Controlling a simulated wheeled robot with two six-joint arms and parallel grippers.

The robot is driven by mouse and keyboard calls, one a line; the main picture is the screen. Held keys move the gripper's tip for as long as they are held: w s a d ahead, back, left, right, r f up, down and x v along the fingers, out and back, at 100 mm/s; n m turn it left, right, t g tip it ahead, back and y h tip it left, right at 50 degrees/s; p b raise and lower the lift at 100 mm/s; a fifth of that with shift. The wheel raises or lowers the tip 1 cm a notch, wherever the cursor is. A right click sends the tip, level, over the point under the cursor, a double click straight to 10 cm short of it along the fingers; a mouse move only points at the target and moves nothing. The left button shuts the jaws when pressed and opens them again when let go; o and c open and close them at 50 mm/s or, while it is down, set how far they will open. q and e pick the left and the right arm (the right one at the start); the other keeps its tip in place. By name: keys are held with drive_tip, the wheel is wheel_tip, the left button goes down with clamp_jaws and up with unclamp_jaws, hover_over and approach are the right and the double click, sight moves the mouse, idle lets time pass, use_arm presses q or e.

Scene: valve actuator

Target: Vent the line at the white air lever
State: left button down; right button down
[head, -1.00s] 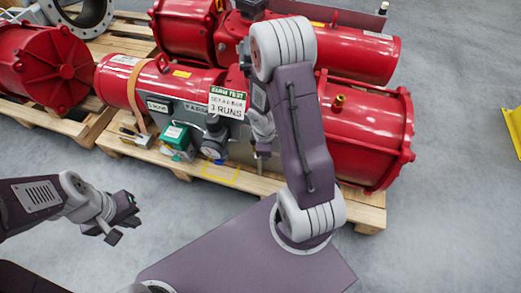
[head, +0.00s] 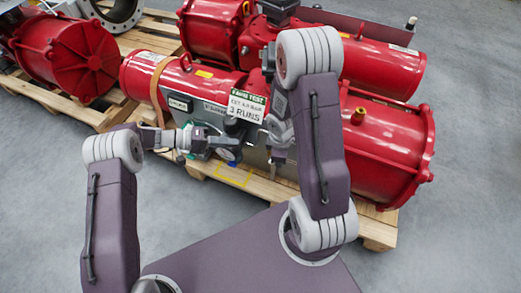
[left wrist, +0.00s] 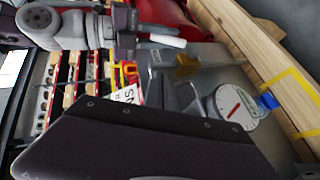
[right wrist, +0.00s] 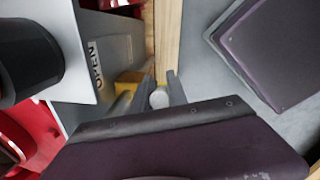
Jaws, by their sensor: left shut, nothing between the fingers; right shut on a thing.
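The white air lever (left wrist: 165,41) shows as a pale rod at my right gripper in the left wrist view. In the right wrist view its rounded end (right wrist: 158,98) is between the fingers of my right gripper (right wrist: 158,86), which is shut on it. A brass-coloured fitting (right wrist: 128,82) sits close beside it. My left gripper (head: 205,143) is shut and empty in front of the grey panel. In the left wrist view a round white gauge (left wrist: 237,106) with a red needle is close to its fingers. The lever is mostly hidden by my right arm in the head view.
Red actuator cylinders (head: 385,150) lie on a wooden pallet (head: 372,228). A sign reading 3 RUNS (head: 246,106) stands above the panel. The panel carries the word OPEN (right wrist: 95,62). A blue knob (left wrist: 267,101) is by the gauge. Grey floor is clear in front.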

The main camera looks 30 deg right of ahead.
use_arm(q)
drive_tip(key=s+a+x, duration=0.1)
drive_tip(key=s+x, duration=0.1)
drive_tip(key=x, duration=1)
drive_tip(key=shift+s+d+f, duration=0.25)
drive_tip(key=shift+s+f, duration=0.1)
drive_tip(key=shift+s, duration=0.05)
use_arm(e)
drive_tip(key=shift+s, duration=0.1)
use_arm(q)
drive_tip(key=shift+s+d+f, duration=0.2)
drive_tip(key=shift+s+d, duration=0.15)
drive_tip(key=shift+s, duration=0.3)
use_arm(e)
drive_tip(key=shift+a, duration=0.1)
drive_tip(key=c, duration=1.6)
unclamp_jaws()
drive_tip(key=o, duration=0.3)
use_arm(q)
drive_tip(key=shift+s, duration=0.1)
use_arm(e)
drive_tip(key=shift+w, duration=0.25)
